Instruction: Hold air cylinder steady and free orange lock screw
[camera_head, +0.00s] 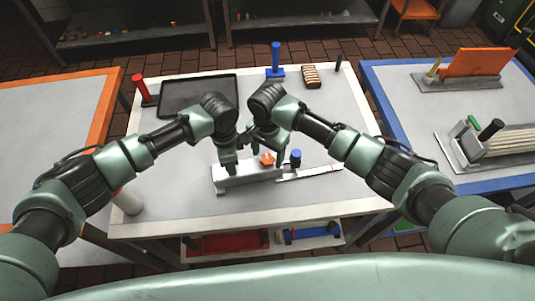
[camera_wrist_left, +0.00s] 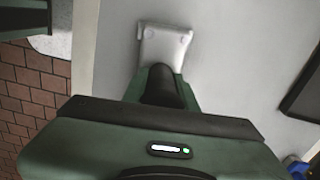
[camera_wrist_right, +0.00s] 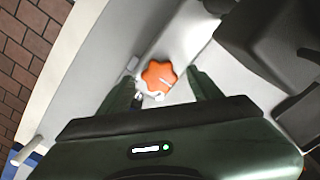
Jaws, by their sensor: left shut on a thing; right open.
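The air cylinder (camera_head: 245,177) is a long pale grey block lying on the white table in front of me. Its end also shows in the left wrist view (camera_wrist_left: 163,47). My left gripper (camera_head: 229,168) is shut on the cylinder near its left part; the fingertips are mostly hidden in the left wrist view. The orange lock screw (camera_head: 267,159) is a lobed knob on the cylinder's right part. In the right wrist view the orange screw (camera_wrist_right: 160,76) sits between my right gripper's (camera_wrist_right: 160,88) open fingers, with gaps on both sides.
A blue-topped post (camera_head: 295,157) and a flat metal strip (camera_head: 315,172) lie right of the cylinder. A black tray (camera_head: 198,96), a red post (camera_head: 139,86), a blue post (camera_head: 276,58) and a striped block (camera_head: 311,76) stand at the back. The table's front right is clear.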

